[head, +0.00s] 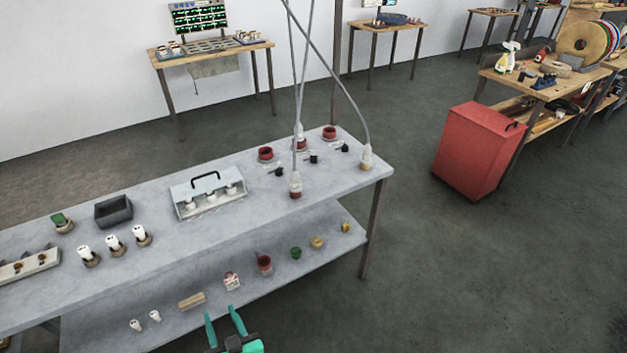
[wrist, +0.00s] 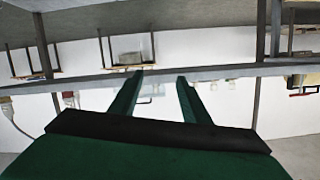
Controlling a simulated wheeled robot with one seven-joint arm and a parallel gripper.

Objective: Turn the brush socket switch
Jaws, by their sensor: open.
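Several red-brown round sockets or cups (head: 266,154) stand at the right end of the grey table (head: 150,200), with grey cables hanging down to pale plugs (head: 366,155) there. Small black knobs (head: 314,158) sit among them beside pale labels; I cannot tell which is the brush socket switch. My gripper (head: 222,314) has green fingers, spread apart and empty, at the bottom of the head view, in front of the table and well away from the knobs. In the wrist view my gripper (wrist: 159,75) is open with nothing between its fingers; the scene there looks upside down.
A clear-fronted case with a black handle (head: 206,190), a dark bin (head: 113,210) and white-topped brushes or bottles (head: 112,243) stand on the table. The lower shelf (head: 205,312) holds small pots. A red cabinet (head: 478,150) stands right; the floor between is clear.

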